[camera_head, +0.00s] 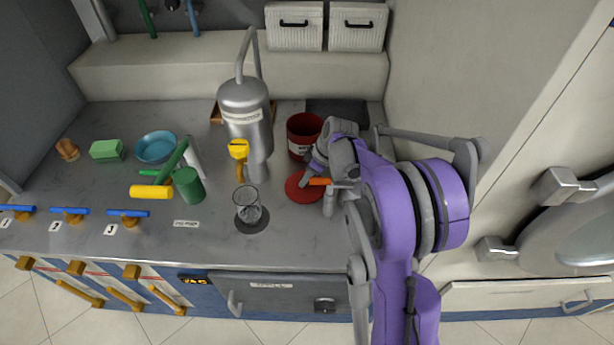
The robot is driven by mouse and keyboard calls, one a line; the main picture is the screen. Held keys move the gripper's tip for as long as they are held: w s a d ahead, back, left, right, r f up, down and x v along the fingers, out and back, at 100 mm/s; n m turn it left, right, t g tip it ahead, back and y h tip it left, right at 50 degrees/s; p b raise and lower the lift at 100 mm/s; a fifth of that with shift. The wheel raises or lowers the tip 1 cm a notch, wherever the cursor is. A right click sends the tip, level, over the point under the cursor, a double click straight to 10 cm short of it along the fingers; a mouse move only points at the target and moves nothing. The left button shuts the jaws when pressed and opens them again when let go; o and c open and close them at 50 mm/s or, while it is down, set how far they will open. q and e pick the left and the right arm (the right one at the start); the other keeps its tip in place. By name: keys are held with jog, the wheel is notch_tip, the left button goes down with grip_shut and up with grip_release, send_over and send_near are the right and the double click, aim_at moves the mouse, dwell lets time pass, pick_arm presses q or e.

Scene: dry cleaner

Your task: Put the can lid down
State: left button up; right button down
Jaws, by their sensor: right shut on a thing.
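The can lid (297,191) is a flat red disc at the right of the grey counter, in front of the red can. My right gripper (326,184) is shut on it at its right side, with an orange piece showing between the fingers. The lid looks level, and I cannot tell whether it touches the counter or hangs just above it. The red can (298,148) stands upright and open behind it, its right side partly hidden by my right arm. My left gripper is not in view.
A steel tank (246,118) stands left of the can. A glass (247,200) stands on a dark round pad in front of it. A green cylinder (188,186), a blue bowl (156,148) and a green sponge (106,150) are further left. The front right counter is clear.

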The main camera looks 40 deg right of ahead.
jog(key=shift+f, duration=0.15)
jog(key=c, duration=0.5)
grip_release()
jog(key=shift+c, duration=0.2)
jog(key=shift+r, duration=0.35)
jog(key=v, duration=1.1)
jog(key=shift+s+r+p, duration=0.2)
jog(key=shift+r+p, duration=0.1)
jog(key=shift+p, duration=0.1)
jog(key=shift+d, duration=0.1)
